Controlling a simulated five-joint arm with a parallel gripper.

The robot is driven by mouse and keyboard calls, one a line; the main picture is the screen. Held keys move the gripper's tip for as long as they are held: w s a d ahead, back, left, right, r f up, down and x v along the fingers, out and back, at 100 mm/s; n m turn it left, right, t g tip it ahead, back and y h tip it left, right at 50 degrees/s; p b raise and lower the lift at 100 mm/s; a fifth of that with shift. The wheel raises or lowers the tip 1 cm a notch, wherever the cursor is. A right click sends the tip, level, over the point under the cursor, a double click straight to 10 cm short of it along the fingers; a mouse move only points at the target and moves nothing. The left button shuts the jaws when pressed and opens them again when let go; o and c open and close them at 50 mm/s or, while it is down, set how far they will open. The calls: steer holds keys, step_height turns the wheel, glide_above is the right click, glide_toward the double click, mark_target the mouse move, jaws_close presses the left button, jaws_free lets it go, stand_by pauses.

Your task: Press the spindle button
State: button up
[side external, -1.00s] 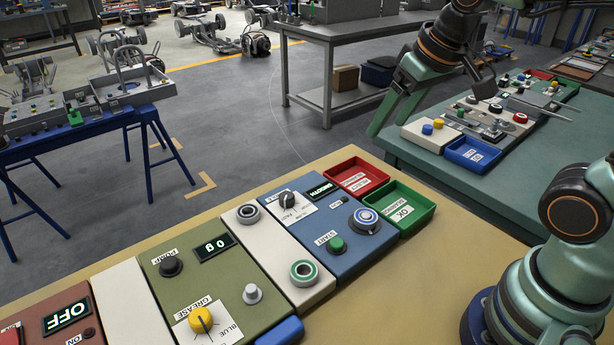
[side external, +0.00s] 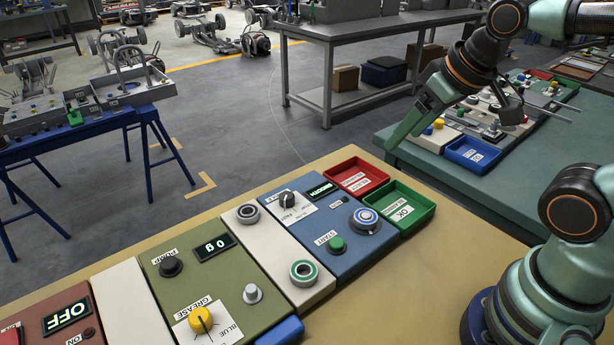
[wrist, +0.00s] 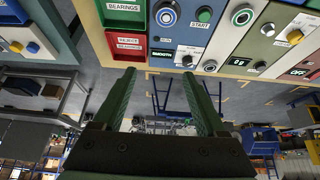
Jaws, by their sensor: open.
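The blue panel (side external: 322,247) carries a green button (side external: 337,245) labelled START, a round spindle with a blue-and-white ring (side external: 366,219), a black knob (side external: 288,199) and a lit display (side external: 321,192) reading SMOOTH. In the wrist view the START button (wrist: 205,14) and ringed spindle (wrist: 167,13) lie near the top edge, beyond my fingertips. My gripper (side external: 396,138) is open and in the air past the panel's far right corner, apart from the button. Its two fingers (wrist: 158,82) show with nothing between them in the wrist view.
A red tray (side external: 378,173) and a green tray (side external: 427,207) sit to the right of the blue panel. A cream panel with two rings (side external: 272,243) and an olive panel (side external: 190,277) lie left. The teal table (side external: 413,159) stands behind on the right.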

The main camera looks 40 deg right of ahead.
steer(key=shift+w+a, duration=0.1)
steer(key=c, duration=0.9)
steer(key=shift+w+a+f+n, duration=0.1)
steer(key=shift+a+n, duration=0.15)
steer(key=shift+n, duration=0.35)
jaws_close()
steer(key=w+a+f+n+g, duration=0.2)
steer(key=a+n, duration=0.3)
steer(key=n, duration=0.3)
steer(key=w+a+f+n+g, duration=0.2)
steer(key=a+f+n+g, duration=0.1)
steer(key=n, duration=0.5)
steer(key=shift+a+f+n+g, duration=0.3)
steer(key=shift+a+n, duration=0.1)
steer(key=shift+a, duration=0.45)
